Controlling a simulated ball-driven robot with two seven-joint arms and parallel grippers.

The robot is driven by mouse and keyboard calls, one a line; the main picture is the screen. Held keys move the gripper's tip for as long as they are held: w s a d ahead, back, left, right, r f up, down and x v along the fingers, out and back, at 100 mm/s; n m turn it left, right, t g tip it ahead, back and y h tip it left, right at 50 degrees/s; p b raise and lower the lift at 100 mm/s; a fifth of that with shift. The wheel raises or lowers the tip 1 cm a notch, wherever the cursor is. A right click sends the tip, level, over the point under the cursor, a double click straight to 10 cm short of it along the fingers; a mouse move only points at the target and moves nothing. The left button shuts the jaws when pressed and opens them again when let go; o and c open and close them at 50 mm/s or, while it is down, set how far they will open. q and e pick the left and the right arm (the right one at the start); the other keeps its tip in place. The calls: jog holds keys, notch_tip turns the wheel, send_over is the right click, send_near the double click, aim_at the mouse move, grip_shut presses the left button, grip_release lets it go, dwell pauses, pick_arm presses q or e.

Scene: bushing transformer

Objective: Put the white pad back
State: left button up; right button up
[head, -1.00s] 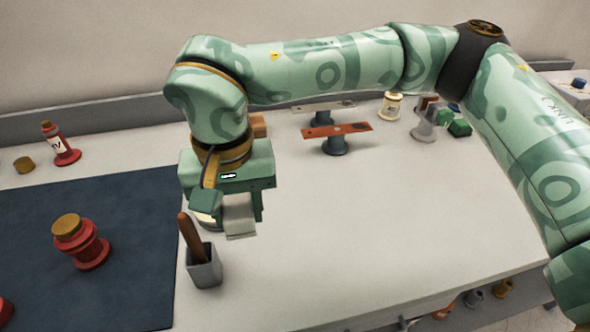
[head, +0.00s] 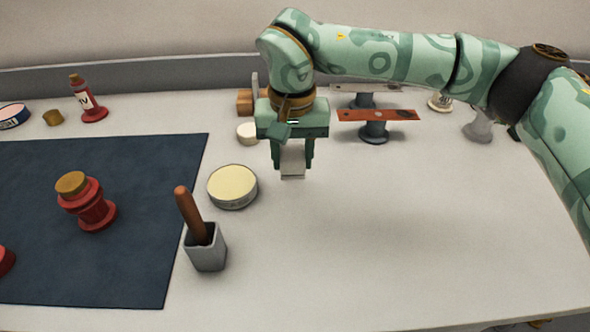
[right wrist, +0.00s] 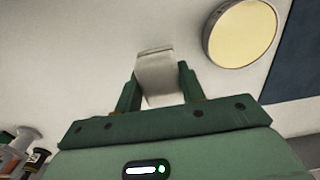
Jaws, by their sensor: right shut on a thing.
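The white pad (head: 292,161) is a small pale block between the fingers of my right gripper (head: 292,165). My right gripper is shut on it, with the fingers pointing down over the white table. The pad also shows in the right wrist view (right wrist: 156,75), gripped between the two green fingers of the right gripper (right wrist: 160,85). Whether its lower edge touches the table I cannot tell. My left gripper is not in view.
A round tin with a cream top (head: 232,185) stands left of the gripper. A grey cup with a brown handle (head: 206,250) and a dark blue mat (head: 140,250) lie further left. An orange bar on a stand (head: 375,116) is behind right. The front right table is clear.

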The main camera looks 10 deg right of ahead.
aim_at(296, 182)
jog(key=f, duration=0.1)
jog(key=f+b, duration=0.1)
jog(key=f, duration=0.1)
jog(key=w+d+f+b, duration=0.1)
jog(key=f, duration=0.1)
jog(key=shift+w, duration=0.1)
jog(key=shift+a+r, duration=0.1)
jog(key=shift+r, duration=0.05)
jog(key=o, duration=0.9)
jog(key=shift+o, duration=0.2)
notch_tip(296, 182, up, 12)
jog(key=p, duration=0.4)
jog(key=shift+r, duration=0.1)
